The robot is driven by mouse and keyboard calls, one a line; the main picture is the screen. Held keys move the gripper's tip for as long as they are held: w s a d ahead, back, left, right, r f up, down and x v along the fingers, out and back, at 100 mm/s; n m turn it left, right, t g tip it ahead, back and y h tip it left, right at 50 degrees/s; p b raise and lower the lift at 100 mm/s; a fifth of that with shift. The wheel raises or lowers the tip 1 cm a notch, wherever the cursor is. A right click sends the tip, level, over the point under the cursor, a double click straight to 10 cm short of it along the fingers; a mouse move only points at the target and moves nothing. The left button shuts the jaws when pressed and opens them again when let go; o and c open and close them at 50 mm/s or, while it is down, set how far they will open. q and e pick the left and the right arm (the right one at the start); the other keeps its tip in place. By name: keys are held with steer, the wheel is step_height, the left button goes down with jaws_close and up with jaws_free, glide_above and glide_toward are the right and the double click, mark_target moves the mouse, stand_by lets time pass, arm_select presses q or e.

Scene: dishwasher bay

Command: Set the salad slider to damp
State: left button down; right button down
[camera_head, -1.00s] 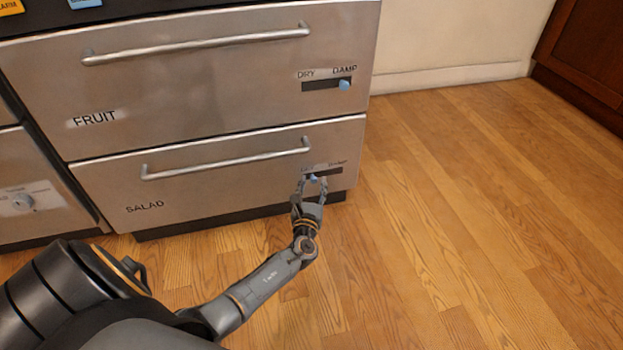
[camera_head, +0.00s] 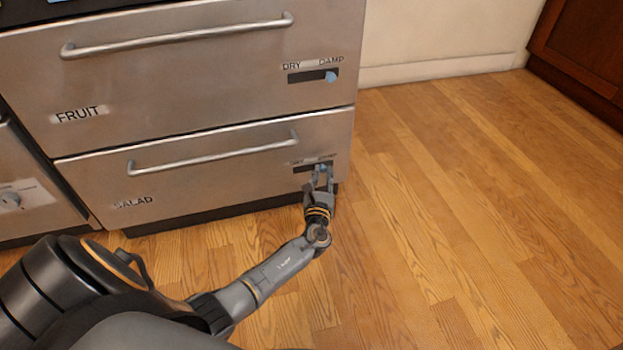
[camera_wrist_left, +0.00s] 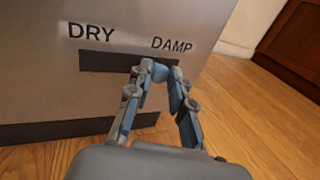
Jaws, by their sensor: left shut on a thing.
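The salad drawer (camera_head: 215,170) is the lower steel drawer in the head view. Its dark slider slot (camera_head: 301,169) is at the right end, under small lettering. In the wrist view the slot (camera_wrist_left: 100,62) lies under DRY on the left and DAMP on the right. The light blue slider knob (camera_head: 323,167) is right of the slot's middle, below DAMP; it also shows in the wrist view (camera_wrist_left: 159,71), partly hidden by the fingers. My left gripper (camera_head: 323,174) is shut on the knob, with a fingertip on either side. My right gripper is not in view.
The fruit drawer (camera_head: 190,75) is above, its blue knob (camera_head: 331,76) at the DAMP end. The salad drawer's bar handle (camera_head: 210,153) is left of and above the slot. Wooden floor (camera_head: 450,200) is clear to the right. A dark wood cabinet (camera_head: 585,60) stands far right.

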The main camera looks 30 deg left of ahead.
arm_select(q)
steer(key=shift+w+d+r, duration=0.1)
steer(key=shift+w+d, duration=0.35)
steer(key=shift+w, duration=0.1)
steer(key=c, duration=1.2)
jaws_free()
steer(key=shift+w+d, duration=0.15)
